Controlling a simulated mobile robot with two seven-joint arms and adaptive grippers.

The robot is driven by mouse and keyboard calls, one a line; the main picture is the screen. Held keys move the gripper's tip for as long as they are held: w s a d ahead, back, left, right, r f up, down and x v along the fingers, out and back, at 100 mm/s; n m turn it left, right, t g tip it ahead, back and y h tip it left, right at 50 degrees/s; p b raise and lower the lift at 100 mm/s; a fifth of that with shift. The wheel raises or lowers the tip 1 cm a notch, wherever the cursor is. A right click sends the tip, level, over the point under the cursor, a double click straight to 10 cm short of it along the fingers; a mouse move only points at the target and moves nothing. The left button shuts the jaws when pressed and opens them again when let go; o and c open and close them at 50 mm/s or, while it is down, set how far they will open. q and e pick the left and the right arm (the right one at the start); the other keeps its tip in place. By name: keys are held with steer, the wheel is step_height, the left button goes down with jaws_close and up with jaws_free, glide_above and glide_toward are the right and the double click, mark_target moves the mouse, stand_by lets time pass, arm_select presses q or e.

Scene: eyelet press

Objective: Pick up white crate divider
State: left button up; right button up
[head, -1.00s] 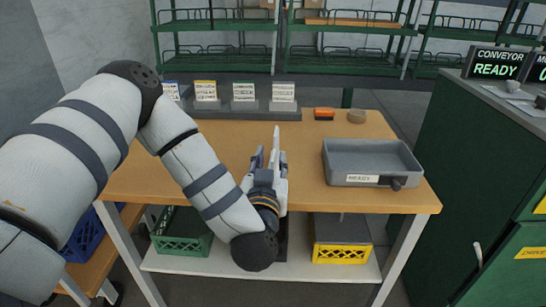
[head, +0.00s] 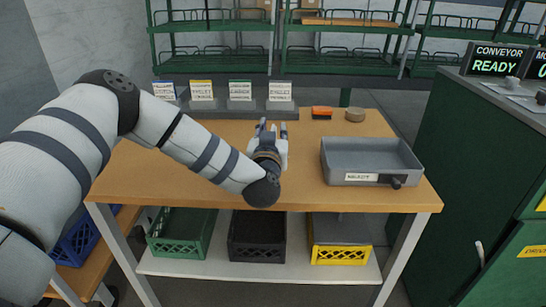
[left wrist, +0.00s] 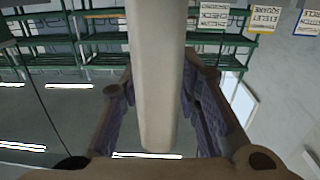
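My left gripper (head: 272,130) is over the tabletop, its fingers pointing toward the label stands. In the left wrist view, a broad off-white bar (left wrist: 156,75) runs from the top edge down between my fingers; it looks like the white crate divider seen edge-on. The bar covers the inner sides of my fingertips, so firm contact cannot be told. In the head view the divider cannot be made out clearly from the pale gripper parts. My right gripper is not in view.
The wooden table (head: 135,178) carries a grey tray (head: 340,180), an orange item (head: 322,112) and a row of label stands (head: 240,105). A green crate (head: 181,248), a black crate (head: 257,250) and a yellow crate (head: 340,256) stand on the lower shelf. The table's front left is clear.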

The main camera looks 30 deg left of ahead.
arm_select(q)
jaws_close()
